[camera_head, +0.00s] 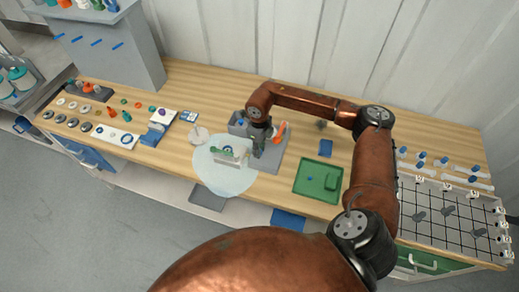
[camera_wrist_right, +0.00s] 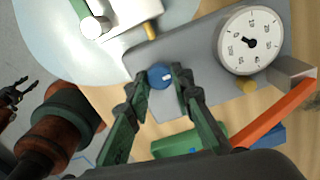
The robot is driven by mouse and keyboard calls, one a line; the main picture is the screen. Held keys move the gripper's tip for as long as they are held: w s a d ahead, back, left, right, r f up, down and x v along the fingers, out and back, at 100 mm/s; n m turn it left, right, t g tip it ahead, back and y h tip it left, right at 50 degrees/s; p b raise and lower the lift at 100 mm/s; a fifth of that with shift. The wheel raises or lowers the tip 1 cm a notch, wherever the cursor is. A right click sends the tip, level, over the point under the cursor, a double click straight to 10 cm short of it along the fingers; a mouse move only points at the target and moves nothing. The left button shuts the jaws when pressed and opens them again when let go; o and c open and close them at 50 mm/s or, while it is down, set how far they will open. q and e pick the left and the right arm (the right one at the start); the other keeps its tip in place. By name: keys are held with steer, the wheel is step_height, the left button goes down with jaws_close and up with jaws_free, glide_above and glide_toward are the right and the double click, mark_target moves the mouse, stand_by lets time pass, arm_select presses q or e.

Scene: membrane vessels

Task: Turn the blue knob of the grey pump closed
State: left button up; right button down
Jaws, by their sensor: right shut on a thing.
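The grey pump (camera_wrist_right: 198,47) fills the middle of the right wrist view, with a white round dial (camera_wrist_right: 250,40) on its face. In the head view its grey body (camera_head: 271,163) stands on the bench, partly hidden by my right arm. The round blue knob (camera_wrist_right: 160,77) sits near the pump's edge. My right gripper (camera_wrist_right: 159,75) has one green finger on each side of the knob and is shut on it. In the head view my right gripper (camera_head: 259,146) points down at the pump. A dark claw, seemingly my left gripper (camera_wrist_right: 18,92), shows small at the wrist view's left edge.
An orange bar (camera_wrist_right: 275,112) lies right of the gripper. A pale round mat (camera_head: 222,180) with a white holder (camera_head: 228,154) is left of the pump. A green tray (camera_head: 305,181) and gridded rack (camera_head: 450,220) stand to the right. Small parts lie left.

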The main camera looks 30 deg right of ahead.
steer(key=shift+w+m, duration=0.1)
steer(key=shift+m, duration=0.3)
steer(key=c, duration=1.7)
jaws_free()
step_height(320, 180, up, 12)
steer(key=shift+r, duration=0.1)
